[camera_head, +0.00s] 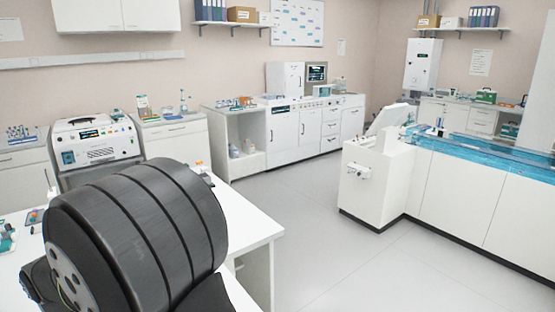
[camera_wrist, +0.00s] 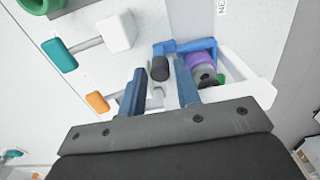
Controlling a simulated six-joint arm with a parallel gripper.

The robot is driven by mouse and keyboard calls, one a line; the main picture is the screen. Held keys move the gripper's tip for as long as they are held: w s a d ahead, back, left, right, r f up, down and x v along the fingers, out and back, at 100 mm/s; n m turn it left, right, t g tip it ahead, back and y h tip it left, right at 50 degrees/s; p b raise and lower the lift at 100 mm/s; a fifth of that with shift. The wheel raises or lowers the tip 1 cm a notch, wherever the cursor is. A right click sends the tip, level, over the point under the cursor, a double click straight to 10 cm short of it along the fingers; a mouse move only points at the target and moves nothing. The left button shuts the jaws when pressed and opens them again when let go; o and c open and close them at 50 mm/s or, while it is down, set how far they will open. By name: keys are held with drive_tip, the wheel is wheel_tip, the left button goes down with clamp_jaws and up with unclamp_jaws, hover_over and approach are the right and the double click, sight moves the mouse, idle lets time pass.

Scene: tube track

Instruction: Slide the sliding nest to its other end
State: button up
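In the wrist view a blue bracket-shaped nest (camera_wrist: 187,46) sits on a pale panel, with a purple ring-shaped piece (camera_wrist: 203,62) in it. I take this bracket to be the sliding nest. A dark round knob (camera_wrist: 159,68) stands just left of it. My gripper (camera_wrist: 159,84) is open, its two blue-grey fingers well apart. The knob shows in the gap between the fingers, near their tips; I cannot tell its depth, and no finger visibly touches it. The right finger overlaps part of the nest. In the head view my arm hides the work area.
Left in the wrist view are a teal handle (camera_wrist: 58,55), a white block (camera_wrist: 115,32), an orange handle (camera_wrist: 97,102) and a green ring (camera_wrist: 40,4). The head view shows a white table (camera_head: 250,222), a lab machine (camera_head: 97,141) and open grey floor.

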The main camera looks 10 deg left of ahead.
drive_tip(key=c, duration=0.6)
drive_tip(key=shift+w+d, duration=2.45)
drive_tip(key=shift+w, duration=0.05)
drive_tip(key=o, duration=0.6)
wheel_tip(320, 180, up, 5)
